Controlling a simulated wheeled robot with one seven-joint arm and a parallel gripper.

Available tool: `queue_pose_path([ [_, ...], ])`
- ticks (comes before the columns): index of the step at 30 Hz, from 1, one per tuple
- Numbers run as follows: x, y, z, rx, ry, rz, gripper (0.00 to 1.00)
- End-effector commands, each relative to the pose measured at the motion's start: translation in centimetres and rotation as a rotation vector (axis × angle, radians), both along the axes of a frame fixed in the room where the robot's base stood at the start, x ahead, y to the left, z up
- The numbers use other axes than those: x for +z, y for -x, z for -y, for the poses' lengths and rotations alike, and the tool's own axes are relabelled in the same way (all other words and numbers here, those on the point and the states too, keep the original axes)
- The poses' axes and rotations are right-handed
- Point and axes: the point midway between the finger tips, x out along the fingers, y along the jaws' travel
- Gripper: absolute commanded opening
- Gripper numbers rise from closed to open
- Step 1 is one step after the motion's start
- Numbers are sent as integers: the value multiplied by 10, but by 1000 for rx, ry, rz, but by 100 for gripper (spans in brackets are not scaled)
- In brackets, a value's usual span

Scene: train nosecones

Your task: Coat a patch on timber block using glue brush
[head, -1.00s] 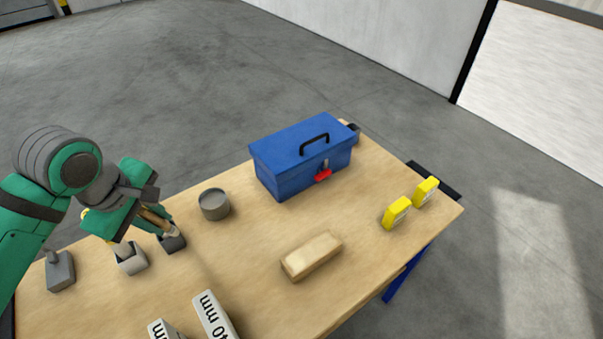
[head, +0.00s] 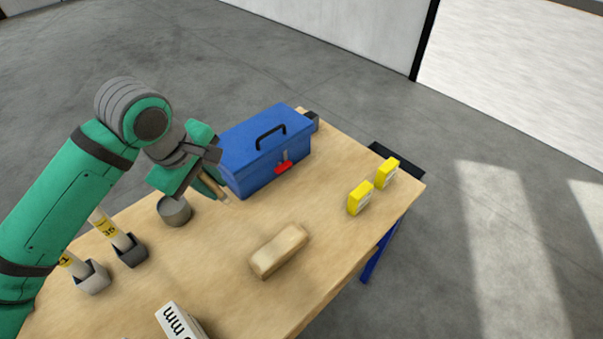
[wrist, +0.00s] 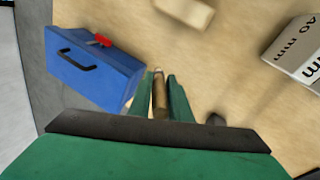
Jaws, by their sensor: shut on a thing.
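The timber block (head: 278,251) is a pale wooden block lying flat on the workbench (head: 225,275), right of the centre of its top. It also shows at the top of the wrist view (wrist: 184,12). My gripper (head: 208,183) is shut on the glue brush (head: 212,186), a brown wooden stick-like tool. The brush shows between my fingers in the wrist view (wrist: 159,97) and points down and forward. My gripper is in the air between the grey pot and the blue toolbox, apart from the block. The fingers hide part of the brush.
A blue toolbox (head: 262,155) stands at the back. A round grey pot (head: 175,211) and two holders with labelled tools (head: 128,250) stand to the left. Two yellow items (head: 360,198) stand near the right edge. A white lettered box (head: 183,322) is in front. Bench around the block is clear.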

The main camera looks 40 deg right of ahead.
Motion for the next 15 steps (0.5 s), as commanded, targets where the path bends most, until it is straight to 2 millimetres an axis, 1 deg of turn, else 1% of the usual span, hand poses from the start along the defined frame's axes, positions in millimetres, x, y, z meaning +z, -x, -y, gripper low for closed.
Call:
queue_pose_path([
  [1,4,11,17,-3,20,-21,0],
  [3,11,27,39,8,49,-60,0],
  [7,23,61,74,29,92,-141,0],
  [9,28,77,87,41,106,-181,0],
  [12,34,94,101,52,119,-223,0],
  [15,36,104,107,61,124,-246,0],
])
